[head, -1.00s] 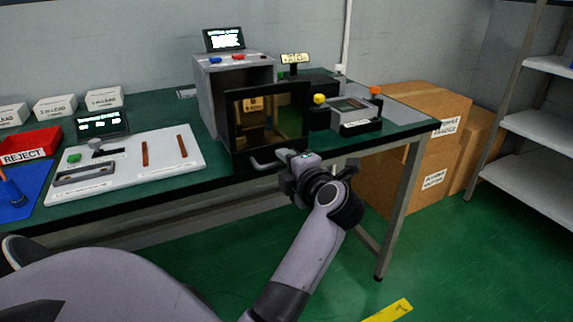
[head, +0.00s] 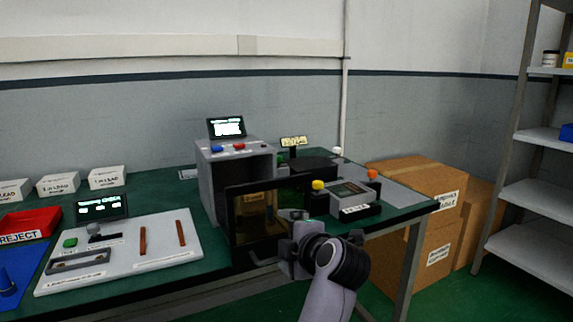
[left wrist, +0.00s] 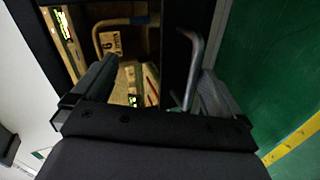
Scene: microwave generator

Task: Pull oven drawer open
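The oven (head: 212,190) is a grey box on the green table. Its black-framed drawer front (head: 232,218) with a tinted glass pane stands out from the box toward me. A grey bar handle (head: 262,261) is low on this front. My left gripper (head: 290,258) is at the right end of the handle. In the left wrist view my left gripper (left wrist: 155,88) has its fingers well apart. The handle (left wrist: 192,62) shows there close to the inner side of the right-hand finger; contact is unclear. Items behind the glass show between the fingers. My right gripper is not in view.
A white panel (head: 120,258) and red reject tray (head: 28,222) lie left of the oven. A grey device (head: 352,193) with coloured knobs stands to its right. Cardboard boxes (head: 425,250) and a shelf rack (head: 540,190) stand at the right. Floor in front is free.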

